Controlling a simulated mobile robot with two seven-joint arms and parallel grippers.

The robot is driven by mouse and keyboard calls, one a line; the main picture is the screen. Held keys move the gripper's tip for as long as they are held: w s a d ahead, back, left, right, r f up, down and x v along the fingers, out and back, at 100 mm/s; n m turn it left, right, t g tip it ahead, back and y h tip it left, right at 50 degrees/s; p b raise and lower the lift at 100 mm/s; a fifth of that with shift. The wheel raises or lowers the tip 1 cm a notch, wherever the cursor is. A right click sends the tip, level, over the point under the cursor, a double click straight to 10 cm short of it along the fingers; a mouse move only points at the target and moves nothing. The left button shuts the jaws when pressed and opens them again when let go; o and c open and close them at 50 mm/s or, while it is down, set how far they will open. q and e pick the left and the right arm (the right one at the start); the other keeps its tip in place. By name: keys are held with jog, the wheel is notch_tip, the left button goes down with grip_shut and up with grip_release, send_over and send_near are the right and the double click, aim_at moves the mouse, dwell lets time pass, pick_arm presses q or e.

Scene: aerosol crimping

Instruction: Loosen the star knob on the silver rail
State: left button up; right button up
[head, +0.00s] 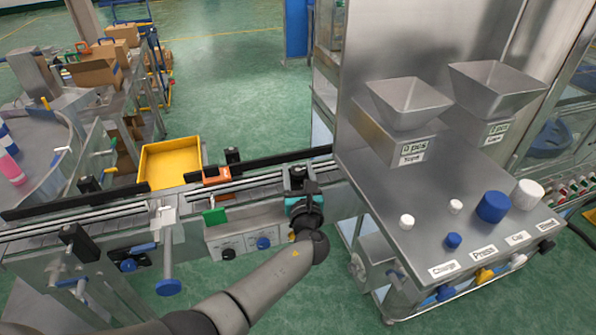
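My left arm comes in from the bottom left, and its gripper (298,178) is at the conveyor, over the silver rail (262,184). Its teal and dark wrist hides most of what lies between the fingers. I cannot tell whether the fingers are open or shut, or whether they touch a knob. No star knob can be clearly made out at the gripper. Small black knob-like parts stand along the conveyor, one behind the rail (232,156) and one at the left (88,184). My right gripper is not in view.
A steel machine with two hoppers (408,102) and blue and white caps (492,206) on its panel stands close on the right. Blue handles (168,287) hang at the conveyor's front. A yellow bin (172,162) is behind it. Green floor lies beyond.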

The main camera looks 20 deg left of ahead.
pick_arm(q)
jog(key=o, duration=0.3)
jog(key=shift+o, duration=0.2)
jog(key=shift+s, duration=0.1)
jog(key=v, duration=1.5)
jog(key=shift+p, duration=0.45)
